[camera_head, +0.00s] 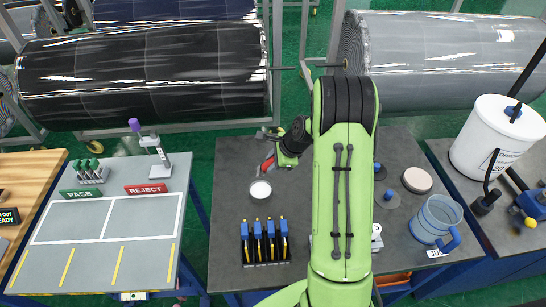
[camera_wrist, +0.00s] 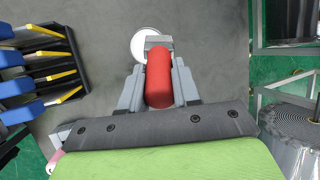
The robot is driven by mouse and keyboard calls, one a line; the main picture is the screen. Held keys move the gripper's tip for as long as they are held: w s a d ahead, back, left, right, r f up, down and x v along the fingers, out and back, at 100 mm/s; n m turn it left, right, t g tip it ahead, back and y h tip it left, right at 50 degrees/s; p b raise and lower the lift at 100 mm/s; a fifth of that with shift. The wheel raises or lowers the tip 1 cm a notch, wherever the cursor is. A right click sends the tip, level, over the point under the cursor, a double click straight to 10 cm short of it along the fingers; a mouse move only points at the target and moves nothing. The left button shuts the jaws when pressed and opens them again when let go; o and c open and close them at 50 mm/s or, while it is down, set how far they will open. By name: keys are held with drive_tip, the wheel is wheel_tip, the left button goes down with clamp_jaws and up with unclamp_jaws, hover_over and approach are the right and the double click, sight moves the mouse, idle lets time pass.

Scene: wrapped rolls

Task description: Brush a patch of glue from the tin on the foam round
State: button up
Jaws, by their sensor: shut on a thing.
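My gripper (camera_head: 276,154) is shut on the red handle of a brush (camera_head: 267,165). In the wrist view the red handle (camera_wrist: 158,78) lies between the two grey fingers, with a grey end past it. The tin (camera_head: 260,190) is small and round with a white top. In the wrist view the tin (camera_wrist: 142,50) shows behind the brush's grey end, which overlaps it; I cannot tell whether they touch. A pale round pad, likely the foam round (camera_head: 417,180), lies on the dark bench to the right of my arm.
A rack of blue-handled tools (camera_head: 265,243) stands in front of the tin. A clear blue jug (camera_head: 436,220) stands at the bench's right, with a white bucket (camera_head: 497,138) beyond. Wrapped rolls (camera_head: 145,75) lie behind. My arm hides the bench's middle.

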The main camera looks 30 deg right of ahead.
drive_tip(key=f, duration=0.1)
drive_tip(key=f+b, duration=0.1)
drive_tip(key=f, duration=0.1)
drive_tip(key=shift+w, duration=0.3)
drive_tip(key=shift+s+f+b, duration=0.15)
drive_tip(key=shift+f+b, duration=0.2)
wheel_tip(320, 180, down, 5)
drive_tip(key=b, duration=0.3)
drive_tip(key=shift+f+b, duration=0.45)
drive_tip(key=shift+b, duration=0.2)
idle(1.0)
drive_tip(key=shift+r+p, duration=2.65)
drive_tip(key=shift+r, duration=0.9)
